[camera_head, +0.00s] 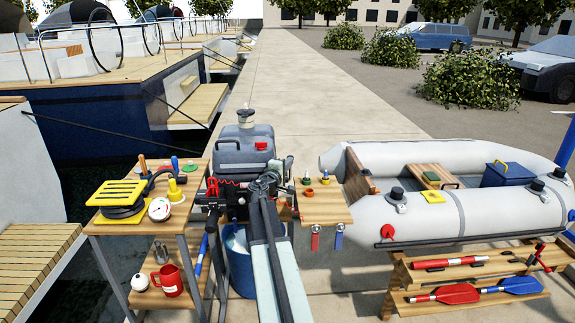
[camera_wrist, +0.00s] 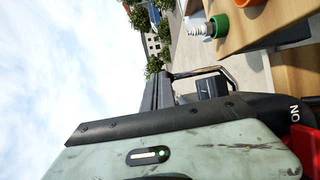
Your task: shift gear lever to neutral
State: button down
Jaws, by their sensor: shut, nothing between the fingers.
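My gripper (camera_head: 266,182) is shut and empty in the head view, at the end of my arm, close to the right side of a grey outboard motor (camera_head: 243,153). Red and black parts (camera_head: 222,188) show at the motor's front, left of my gripper. I cannot tell which part is the gear lever; it may be hidden behind my gripper and arm.
A wooden table (camera_head: 95,228) with a yellow grate, gauge and tools stands left. A small wooden shelf (camera_head: 325,212) with coloured fittings is right of my gripper. An inflatable boat (camera_head: 450,212) and an oar rack (camera_head: 405,285) stand further right. The walkway behind is clear.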

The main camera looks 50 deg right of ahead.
jog(key=shift+w+a, duration=0.25)
jog(key=shift+w, duration=0.15)
jog(key=shift+a, duration=0.25)
jog(key=r+p+v, duration=0.2)
jog(key=v, duration=1.1)
jog(key=shift+a+r+p, duration=0.15)
jog(key=shift+a+p, duration=0.05)
jog(key=shift+p, duration=0.15)
jog(key=shift+s, duration=0.1)
jog(key=w+a+f+m+g+y, duration=0.15)
jog(key=a+f+y, duration=0.35)
jog(key=a+f, duration=0.75)
jog(key=a+f+m+g+y, duration=0.25)
jog(key=a+f+y, duration=0.4)
jog(key=a, duration=1.05)
jog(key=s+a+f+g+y, duration=0.1)
jog(key=s+a+f+y, duration=0.15)
jog(key=a, duration=0.85)
jog(key=s+a+f+y, duration=0.1)
jog(key=s+a+y, duration=0.2)
jog(key=a, duration=0.7)
notch_tip(320, 180, up, 14)
jog(key=p, duration=1.4)
jog(key=shift+w+d+n, duration=0.3)
jog(key=shift+w, duration=0.05)
